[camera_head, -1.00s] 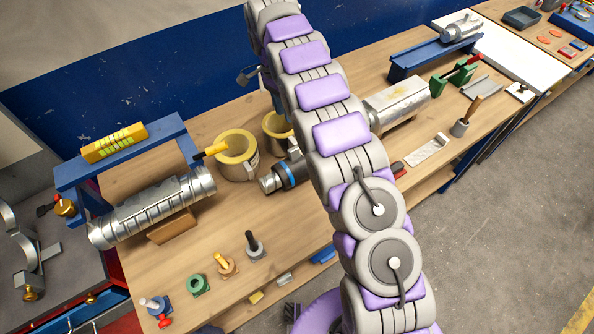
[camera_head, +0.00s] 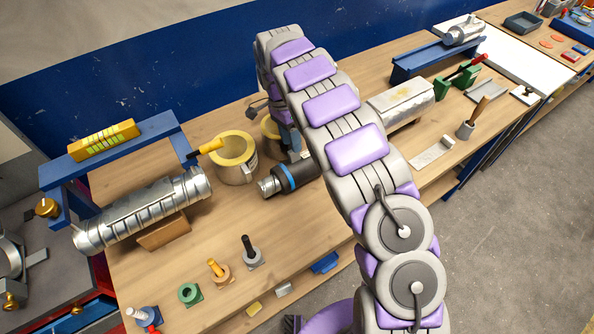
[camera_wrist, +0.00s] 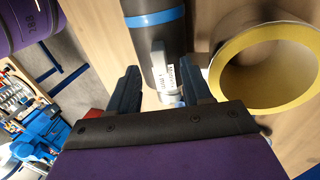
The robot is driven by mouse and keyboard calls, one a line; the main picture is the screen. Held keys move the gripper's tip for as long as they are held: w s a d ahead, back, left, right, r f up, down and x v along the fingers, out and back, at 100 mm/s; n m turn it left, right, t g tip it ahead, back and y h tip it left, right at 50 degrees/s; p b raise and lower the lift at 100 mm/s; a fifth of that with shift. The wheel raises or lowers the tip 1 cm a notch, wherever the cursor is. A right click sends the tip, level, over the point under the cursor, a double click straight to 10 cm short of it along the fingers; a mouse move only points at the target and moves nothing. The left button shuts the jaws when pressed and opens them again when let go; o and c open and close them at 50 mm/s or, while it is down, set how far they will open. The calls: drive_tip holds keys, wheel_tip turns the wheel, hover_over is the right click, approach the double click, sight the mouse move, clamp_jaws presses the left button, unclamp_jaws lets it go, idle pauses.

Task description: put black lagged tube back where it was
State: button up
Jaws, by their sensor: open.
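The black lagged tube (camera_head: 292,178), a dark cylinder with a blue band and a bare metal end, lies on the wooden bench beside a yellow-lined ring. In the wrist view the tube (camera_wrist: 157,45) runs down the middle, with a white label near its lower end. My gripper (camera_wrist: 160,82) is open, its two blue fingers on either side of the tube's lower end in the picture. Nothing is gripped. I cannot tell how far the fingers are from the tube. In the head view my arm hides much of the gripper.
Two yellow-lined rings (camera_head: 233,158) stand close by; the nearer one (camera_wrist: 262,65) is right of the fingers in the wrist view. A silver duct (camera_head: 142,212) lies at left below a blue frame (camera_head: 110,139). Several small knobbed pieces (camera_head: 218,272) stand along the front edge.

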sight(297, 167)
drive_tip(key=b+x, duration=0.1)
drive_tip(key=x, duration=0.3)
drive_tip(key=shift+s+f, duration=0.1)
drive_tip(key=shift+f, duration=0.3)
clamp_jaws()
idle(1.0)
